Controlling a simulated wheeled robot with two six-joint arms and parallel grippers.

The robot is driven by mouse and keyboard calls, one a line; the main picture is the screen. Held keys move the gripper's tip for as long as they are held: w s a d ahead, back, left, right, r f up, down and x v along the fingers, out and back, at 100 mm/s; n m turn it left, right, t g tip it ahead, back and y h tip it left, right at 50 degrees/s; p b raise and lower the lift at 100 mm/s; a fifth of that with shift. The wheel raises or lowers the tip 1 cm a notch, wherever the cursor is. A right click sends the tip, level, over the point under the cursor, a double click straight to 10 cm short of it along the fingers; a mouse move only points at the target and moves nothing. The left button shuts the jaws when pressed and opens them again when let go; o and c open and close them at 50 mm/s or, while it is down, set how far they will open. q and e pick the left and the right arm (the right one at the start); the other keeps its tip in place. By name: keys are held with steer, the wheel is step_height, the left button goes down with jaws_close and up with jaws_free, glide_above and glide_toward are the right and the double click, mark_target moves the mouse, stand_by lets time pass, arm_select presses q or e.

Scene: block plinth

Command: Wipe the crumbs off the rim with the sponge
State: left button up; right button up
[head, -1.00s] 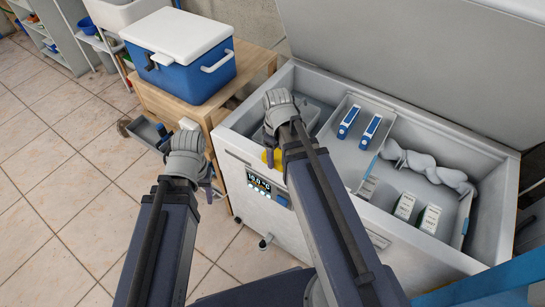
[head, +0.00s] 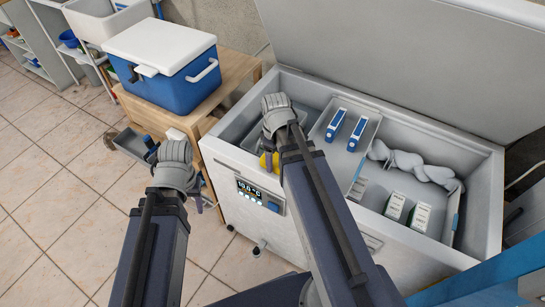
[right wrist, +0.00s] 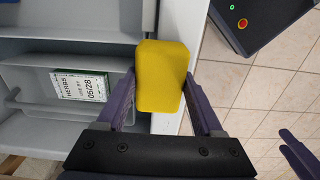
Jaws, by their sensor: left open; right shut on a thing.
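The yellow sponge (right wrist: 161,77) is held between the fingers of my right gripper (right wrist: 160,90) in the right wrist view. The sponge overlaps the front rim (right wrist: 166,122) of the open chest freezer; whether it touches the rim I cannot tell. In the head view only a bit of the sponge (head: 269,162) shows beside my right wrist, at the left part of the front rim (head: 229,152). My left gripper (head: 178,172) is open and empty, left of the freezer. I can make out no crumbs; the arm hides part of the rim.
The freezer holds a grey tray (head: 338,143), blue-and-white boxes (head: 335,126), green-and-white cartons (head: 395,206) and a white twisted shape (head: 415,168). A blue cooler (head: 178,88) stands on a wooden cabinet (head: 240,72) to the left. The tiled floor at left is mostly open.

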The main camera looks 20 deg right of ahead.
mark_target(268, 175)
steer(key=shift+a, duration=0.1)
steer(key=shift+s+a+f, duration=0.1)
steer(key=shift+s+a, duration=1.15)
steer(key=shift+a, duration=0.25)
step_height(268, 175, up, 6)
steer(key=p, duration=0.5)
steer(key=shift+p, duration=0.35)
step_height(268, 175, up, 3)
steer(key=p, duration=0.3)
